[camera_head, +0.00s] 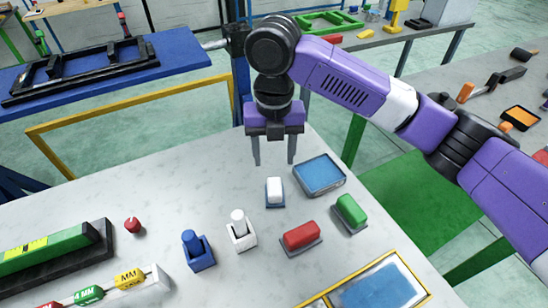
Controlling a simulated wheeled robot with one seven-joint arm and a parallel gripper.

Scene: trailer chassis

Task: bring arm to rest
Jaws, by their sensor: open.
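My purple and black arm reaches in from the right side of the head view. My gripper (274,160) points down above the far edge of the grey table (130,187). Its two thin fingers are apart, with nothing between them. The fingertips are above or just behind a white block (275,191) on a blue base; the exact height is hard to tell.
Around the gripper on the table are a blue tray (320,174), a green block (351,210), a red block (301,235), a white holder (241,232) and a blue holder (197,250). A blue bench (180,50) with a black frame stands behind left.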

